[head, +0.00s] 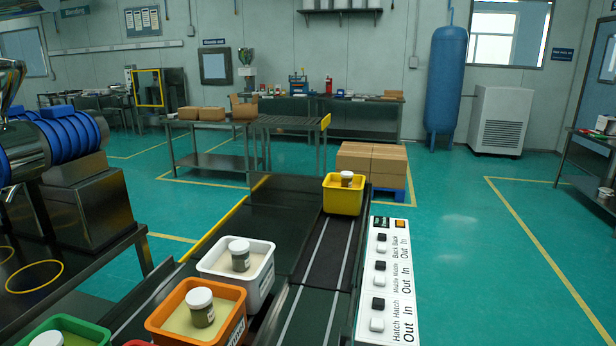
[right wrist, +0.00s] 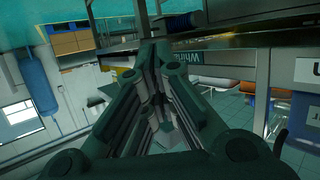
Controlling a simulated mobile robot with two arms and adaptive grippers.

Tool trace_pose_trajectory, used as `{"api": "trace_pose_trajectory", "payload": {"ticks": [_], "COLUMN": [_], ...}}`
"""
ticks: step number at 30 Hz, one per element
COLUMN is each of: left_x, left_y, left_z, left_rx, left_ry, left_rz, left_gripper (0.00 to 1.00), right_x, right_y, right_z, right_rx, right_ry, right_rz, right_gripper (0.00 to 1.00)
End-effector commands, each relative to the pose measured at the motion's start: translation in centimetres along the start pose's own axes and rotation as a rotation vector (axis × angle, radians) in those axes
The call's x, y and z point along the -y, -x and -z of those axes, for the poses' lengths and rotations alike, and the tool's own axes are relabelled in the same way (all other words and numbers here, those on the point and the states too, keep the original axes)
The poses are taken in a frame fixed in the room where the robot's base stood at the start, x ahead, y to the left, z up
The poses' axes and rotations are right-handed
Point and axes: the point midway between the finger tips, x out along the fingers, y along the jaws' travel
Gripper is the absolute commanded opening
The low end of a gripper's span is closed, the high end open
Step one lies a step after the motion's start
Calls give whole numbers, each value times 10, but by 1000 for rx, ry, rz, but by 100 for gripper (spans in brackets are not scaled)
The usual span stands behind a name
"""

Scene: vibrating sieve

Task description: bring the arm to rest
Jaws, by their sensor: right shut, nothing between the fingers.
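My right gripper (right wrist: 158,72) fills the middle of the right wrist view. Its fingers meet at the tips and hold nothing. The right arm does not show in the head view. My left gripper is in neither view. In the head view, a yellow bin (head: 343,199) with a jar (head: 347,178) stands at the far end of the conveyor (head: 313,240). A white bin (head: 262,283) and an orange bin (head: 165,326), each with a jar, stand nearer, at the lower left of the conveyor.
A button panel (head: 388,285) with Hatch, Middle and Back switches runs along the conveyor's right side. A green bin (head: 85,325) is cut off at the lower left. A blue-ringed machine (head: 72,135) stands at the left. The green floor (head: 475,240) to the right is clear.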

Motion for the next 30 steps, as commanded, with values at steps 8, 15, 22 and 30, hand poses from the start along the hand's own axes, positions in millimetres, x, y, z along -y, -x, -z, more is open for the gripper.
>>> {"api": "trace_pose_trajectory", "payload": {"ticks": [8,15,22,30], "left_x": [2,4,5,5], "left_y": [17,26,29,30], "left_z": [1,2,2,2], "left_rx": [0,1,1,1], "left_ry": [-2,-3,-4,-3], "left_rz": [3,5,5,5], "left_gripper": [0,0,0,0], "right_x": [64,166,233,243], "right_y": [72,160,215,223], "right_z": [-180,-276,-309,-313], "right_rx": [519,923,1134,1164], "right_ry": [-87,-157,-198,-205], "right_rz": [-236,-223,-158,-146], "right_gripper": [0,0,0,0]}}
